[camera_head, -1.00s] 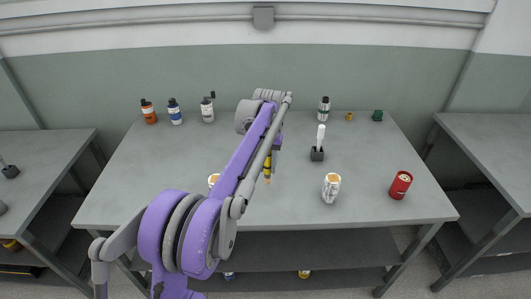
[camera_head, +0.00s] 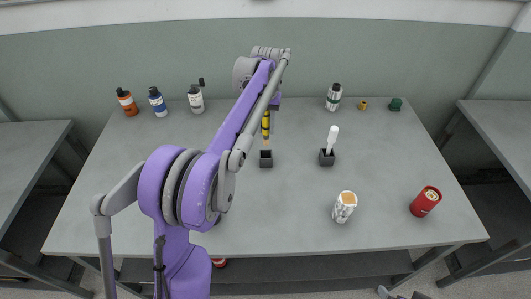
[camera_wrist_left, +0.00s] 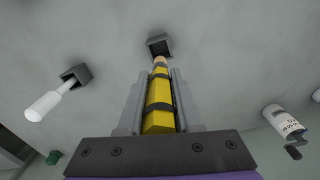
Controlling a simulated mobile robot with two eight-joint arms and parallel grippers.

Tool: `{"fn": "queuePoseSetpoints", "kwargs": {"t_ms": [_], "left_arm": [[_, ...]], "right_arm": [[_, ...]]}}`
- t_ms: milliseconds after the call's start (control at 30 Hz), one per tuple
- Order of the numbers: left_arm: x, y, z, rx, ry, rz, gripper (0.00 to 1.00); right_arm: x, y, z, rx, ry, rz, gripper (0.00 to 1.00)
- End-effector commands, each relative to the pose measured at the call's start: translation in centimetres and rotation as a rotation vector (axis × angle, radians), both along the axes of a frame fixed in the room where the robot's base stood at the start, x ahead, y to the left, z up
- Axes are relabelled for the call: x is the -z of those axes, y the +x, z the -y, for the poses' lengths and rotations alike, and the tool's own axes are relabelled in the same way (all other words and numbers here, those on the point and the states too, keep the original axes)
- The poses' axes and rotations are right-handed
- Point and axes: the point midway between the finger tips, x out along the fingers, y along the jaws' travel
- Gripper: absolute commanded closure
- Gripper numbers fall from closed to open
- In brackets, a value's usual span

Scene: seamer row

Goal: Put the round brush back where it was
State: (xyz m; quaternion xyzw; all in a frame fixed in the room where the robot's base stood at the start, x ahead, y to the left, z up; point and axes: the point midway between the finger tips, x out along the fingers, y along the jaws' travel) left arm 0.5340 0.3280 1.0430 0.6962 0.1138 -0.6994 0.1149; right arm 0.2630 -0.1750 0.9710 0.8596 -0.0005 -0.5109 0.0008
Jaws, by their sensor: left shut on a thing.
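The round brush (camera_head: 266,123) has a yellow handle with black bands and a pale lower end. My left gripper (camera_head: 269,108) is shut on its handle and holds it upright. A small dark square holder (camera_head: 266,160) stands on the table just below the brush in the head view. In the left wrist view the brush (camera_wrist_left: 159,103) sits between the fingers of the left gripper (camera_wrist_left: 159,82). Its pale tip points at the holder (camera_wrist_left: 159,42) and overlaps its near edge; I cannot tell whether it is inside.
A white-handled tool (camera_head: 333,136) stands in another dark holder (camera_head: 326,158) to the right. A can (camera_head: 344,206) and a red cylinder (camera_head: 425,201) are nearer the front. Several bottles (camera_head: 158,102) stand at the back left. The table (camera_head: 400,150) is clear around the holder.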

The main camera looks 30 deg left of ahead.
Motion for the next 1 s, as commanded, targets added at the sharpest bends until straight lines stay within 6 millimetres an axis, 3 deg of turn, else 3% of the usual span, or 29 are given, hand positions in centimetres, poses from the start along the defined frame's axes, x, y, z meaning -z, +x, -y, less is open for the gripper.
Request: {"fn": "queuePoseSetpoints", "kwargs": {"t_ms": [300,533,700,1000], "left_arm": [[5.3,-0.1,0.0,0.0,0.0,0.0,1.0],[7.1,0.0,0.0,0.0,0.0,0.0,1.0],[9.5,0.0,0.0,0.0,0.0,0.0,1.0],[10.0,-0.1,0.0,0.0,0.0,0.0,1.0]], "right_arm": [[0.4,-0.2,0.0,0.0,0.0,-0.004,0.0],[0.4,-0.2,0.0,0.0,0.0,-0.004,0.0],[0.5,-0.2,0.0,0.0,0.0,-0.004,0.0],[0.5,-0.2,0.0,0.0,0.0,-0.005,0.0]]}}
